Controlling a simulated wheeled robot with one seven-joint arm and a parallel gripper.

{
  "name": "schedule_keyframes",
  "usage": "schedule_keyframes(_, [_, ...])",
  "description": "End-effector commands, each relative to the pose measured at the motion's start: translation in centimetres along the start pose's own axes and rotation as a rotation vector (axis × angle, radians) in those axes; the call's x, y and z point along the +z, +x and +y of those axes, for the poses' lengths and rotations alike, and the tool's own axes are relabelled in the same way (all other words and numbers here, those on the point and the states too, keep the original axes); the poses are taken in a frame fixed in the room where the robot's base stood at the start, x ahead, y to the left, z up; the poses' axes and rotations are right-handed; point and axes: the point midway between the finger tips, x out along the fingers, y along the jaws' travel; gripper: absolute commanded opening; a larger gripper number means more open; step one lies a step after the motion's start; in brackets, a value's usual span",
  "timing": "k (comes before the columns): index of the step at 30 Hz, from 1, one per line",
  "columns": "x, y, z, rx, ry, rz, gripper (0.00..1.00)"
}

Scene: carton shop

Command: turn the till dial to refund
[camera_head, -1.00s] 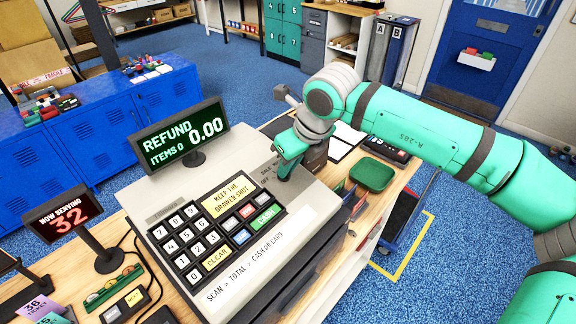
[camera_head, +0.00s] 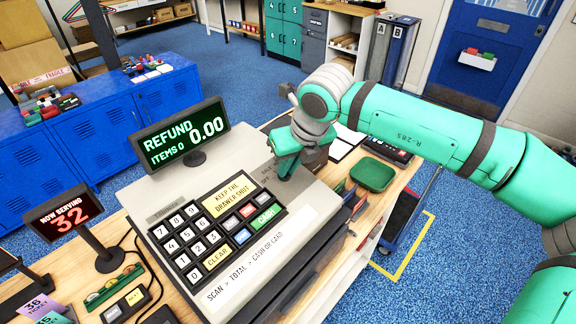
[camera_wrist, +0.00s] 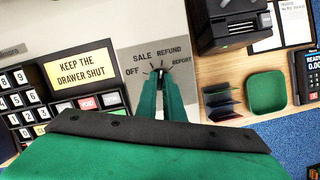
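The till (camera_head: 180,215) stands on the wooden counter, and its green-lettered display (camera_head: 182,137) reads REFUND, ITEMS 0, 0.00. In the wrist view the till dial (camera_wrist: 160,71) shows as a small dark knob, mostly hidden by my fingers. The labels OFF, SALE, REFUND and REPORT are printed around it, and its pointer looks turned up toward REFUND. My gripper (camera_wrist: 162,82) has its two teal fingers close together, one on each side of the dial, and appears shut on it. In the head view my gripper (camera_head: 284,172) points down at the till's right rear and hides the dial.
Number keys and a yellow KEEP THE DRAWER SHUT sign (camera_head: 229,193) lie left of my gripper. A green tray (camera_head: 373,175), a card rack (camera_wrist: 220,98) and a dark printer (camera_wrist: 228,24) are to the right. A NOW SERVING display (camera_head: 65,215) stands at the left.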

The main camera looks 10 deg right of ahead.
Motion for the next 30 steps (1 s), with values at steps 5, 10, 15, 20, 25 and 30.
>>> schedule_keyframes(5, [-0.3,0.4,0.2,0.006,-0.001,0.01,0.27])
schedule_keyframes(10, [-0.3,0.4,0.3,0.007,-0.003,0.01,0.27])
schedule_keyframes(15, [-0.3,0.3,0.4,0.008,-0.003,0.01,0.27])
schedule_keyframes(20, [-0.3,-1.0,0.2,0.004,-0.001,0.007,0.27])
schedule_keyframes(25, [-0.1,-4.2,0.0,-0.001,0.001,0.002,0.27])
schedule_keyframes(30, [-0.1,-7.4,-0.1,-0.002,0.002,0.001,0.27])
